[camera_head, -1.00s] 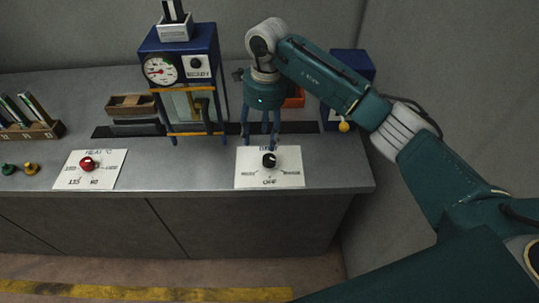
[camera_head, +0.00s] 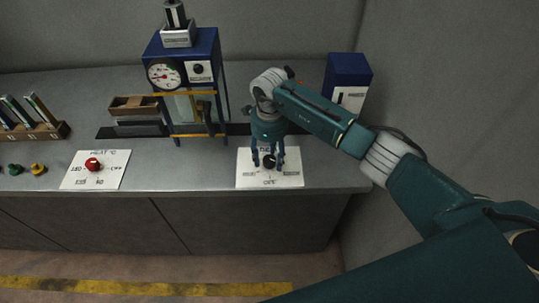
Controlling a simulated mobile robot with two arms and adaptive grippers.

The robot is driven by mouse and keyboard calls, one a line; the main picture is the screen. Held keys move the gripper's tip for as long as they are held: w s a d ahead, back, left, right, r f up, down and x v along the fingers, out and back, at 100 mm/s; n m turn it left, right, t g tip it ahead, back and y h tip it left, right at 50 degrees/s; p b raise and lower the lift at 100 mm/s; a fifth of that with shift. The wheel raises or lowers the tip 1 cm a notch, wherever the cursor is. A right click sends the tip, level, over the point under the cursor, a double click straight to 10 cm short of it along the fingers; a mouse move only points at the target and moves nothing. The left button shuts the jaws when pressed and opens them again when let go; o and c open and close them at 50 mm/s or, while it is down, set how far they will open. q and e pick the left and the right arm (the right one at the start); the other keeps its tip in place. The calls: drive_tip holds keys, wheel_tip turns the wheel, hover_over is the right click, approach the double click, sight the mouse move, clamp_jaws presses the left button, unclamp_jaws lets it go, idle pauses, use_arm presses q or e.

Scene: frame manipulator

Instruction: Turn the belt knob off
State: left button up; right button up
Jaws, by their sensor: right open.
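The belt knob is a black knob (camera_head: 269,161) on a white label plate (camera_head: 288,180) with "OFF" printed at its front edge. The plate lies on the grey counter. My right gripper (camera_head: 268,163) points down over the knob, open, with its fingers on either side of it. I cannot tell whether the fingers touch the knob. The gripper covers the top of the plate and part of its lettering. My left gripper is not in view.
A red heat knob (camera_head: 93,164) sits on another white plate to the left. A blue machine with a gauge (camera_head: 182,70) stands behind. A blue box (camera_head: 348,78) is at the back right. Green (camera_head: 15,170) and yellow (camera_head: 38,169) pieces lie far left.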

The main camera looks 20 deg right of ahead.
drive_tip(key=c, duration=1.2)
drive_tip(key=shift+o, duration=0.2)
